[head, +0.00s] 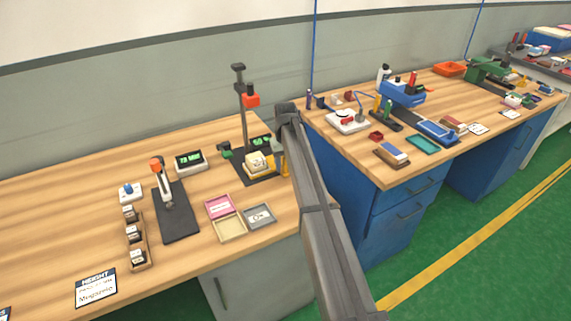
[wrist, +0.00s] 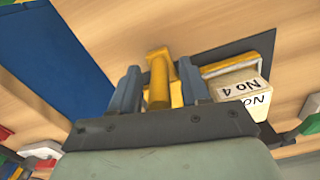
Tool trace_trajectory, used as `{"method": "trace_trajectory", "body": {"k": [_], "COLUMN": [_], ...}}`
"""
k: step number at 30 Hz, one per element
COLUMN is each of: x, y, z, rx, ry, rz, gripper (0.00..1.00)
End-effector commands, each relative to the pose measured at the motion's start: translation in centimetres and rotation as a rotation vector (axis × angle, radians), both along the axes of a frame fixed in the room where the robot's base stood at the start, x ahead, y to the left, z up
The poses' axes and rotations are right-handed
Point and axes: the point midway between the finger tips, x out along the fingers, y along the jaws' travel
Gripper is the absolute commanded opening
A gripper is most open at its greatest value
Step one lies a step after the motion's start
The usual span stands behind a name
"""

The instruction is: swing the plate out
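The test stand (head: 243,110) has a tall dark column with a red-orange head on a dark base. A cream block (head: 255,163), marked "No 4" in the wrist view (wrist: 238,88), sits low on the stand with yellow parts around it. The yellow plate (wrist: 264,46) shows behind the block. A yellow upright handle (wrist: 158,80) stands between the fingers of my gripper (wrist: 159,88). The fingers are apart, with a narrow gap visible beside the handle. In the head view my arm hides part of the gripper.
Left of the stand are a display box (head: 191,161), a smaller orange-topped stand (head: 158,165), a row of small blocks (head: 134,233) and pink, cream and grey trays (head: 219,206). A blue cabinet bench (head: 400,200) with tools stands right.

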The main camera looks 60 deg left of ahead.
Motion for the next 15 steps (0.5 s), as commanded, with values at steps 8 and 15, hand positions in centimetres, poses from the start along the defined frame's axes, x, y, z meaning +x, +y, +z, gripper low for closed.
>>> {"method": "trace_trajectory", "body": {"k": [8,15], "x": [0.00,0.00], "y": [0.00,0.00], "z": [0.01,0.01], "rx": [0.000,0.000], "ry": [0.000,0.000], "rz": [0.000,0.000], "gripper": [0.20,0.00]}}
